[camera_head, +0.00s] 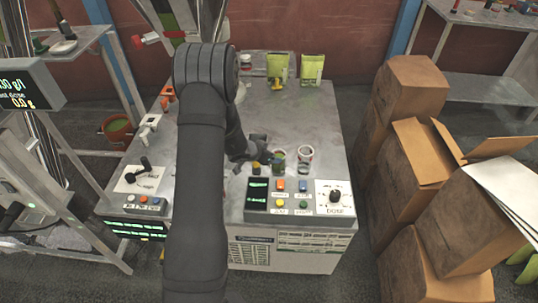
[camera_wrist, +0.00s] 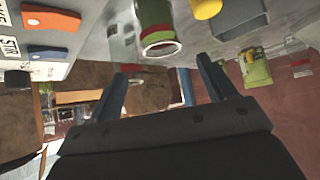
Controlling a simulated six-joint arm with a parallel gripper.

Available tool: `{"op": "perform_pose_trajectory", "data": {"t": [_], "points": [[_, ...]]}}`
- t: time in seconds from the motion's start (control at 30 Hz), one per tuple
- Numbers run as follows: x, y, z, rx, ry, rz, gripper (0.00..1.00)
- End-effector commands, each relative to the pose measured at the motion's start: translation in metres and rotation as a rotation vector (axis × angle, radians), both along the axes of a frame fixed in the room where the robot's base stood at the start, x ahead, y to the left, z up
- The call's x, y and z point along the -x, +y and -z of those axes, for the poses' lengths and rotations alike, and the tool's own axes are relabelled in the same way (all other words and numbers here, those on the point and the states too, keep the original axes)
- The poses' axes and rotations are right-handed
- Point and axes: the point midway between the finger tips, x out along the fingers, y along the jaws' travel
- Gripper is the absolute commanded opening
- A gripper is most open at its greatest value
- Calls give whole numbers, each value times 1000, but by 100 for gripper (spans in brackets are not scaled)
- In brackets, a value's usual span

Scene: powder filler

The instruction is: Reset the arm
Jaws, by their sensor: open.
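My arm reaches forward over the metal work table (camera_head: 325,120) in the head view. My gripper (camera_head: 262,148) is low over the table, behind the control panel, and partly hidden by my own arm. In the wrist view my gripper (camera_wrist: 165,82) shows two dark fingers spread apart with nothing between them. A green can with a red band (camera_wrist: 155,30) is beyond the fingers there, apart from them. In the head view a green and red can (camera_head: 278,157) stands just right of my gripper, and a white cup with a red band (camera_head: 305,155) is farther right.
A control panel with buttons and a dose dial (camera_head: 290,198) lies at the table's front. Green pouches (camera_head: 312,67) stand at the back. Orange (camera_head: 167,92) and white (camera_head: 149,126) fittings are along the left edge. Cardboard boxes (camera_head: 412,145) are stacked at right. The table's middle right is clear.

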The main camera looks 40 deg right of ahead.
Motion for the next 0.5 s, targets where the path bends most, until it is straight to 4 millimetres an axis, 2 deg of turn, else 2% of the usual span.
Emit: {"op": "perform_pose_trajectory", "data": {"t": [0.27,0.5], "points": [[-1,-2,2,1,0,0,76],[-3,-21,22,0,1,1,76]]}}
